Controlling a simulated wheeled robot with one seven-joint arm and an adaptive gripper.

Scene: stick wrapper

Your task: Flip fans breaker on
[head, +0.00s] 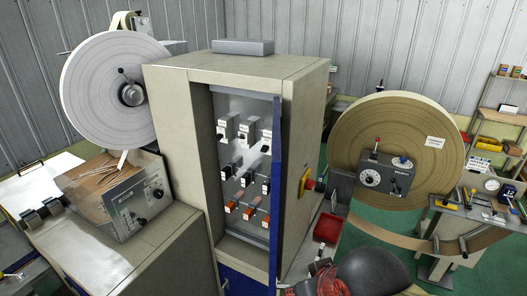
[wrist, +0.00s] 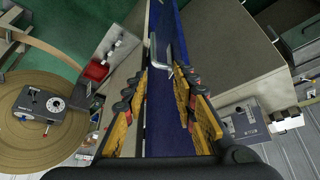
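A tall beige cabinet (head: 180,135) stands in the middle of the head view with its blue-edged door (head: 275,190) swung open. Inside is a panel with rows of breakers: grey ones (head: 245,130) on top, black ones (head: 247,174) in the middle, orange ones (head: 248,212) at the bottom. Their labels are too small to read, so I cannot tell which is the fans breaker. My gripper (wrist: 168,82) is open, its fingers apart over a blue panel (wrist: 165,115) with a silver handle (wrist: 162,55) near the fingertips. In the head view it is low, right of the door, partly cut off.
A red emergency switch (head: 308,184) and a red tray (head: 327,228) are right of the cabinet. A large brown reel (head: 400,115) stands behind at right. A white reel (head: 105,85) and a control box (head: 138,200) are at left.

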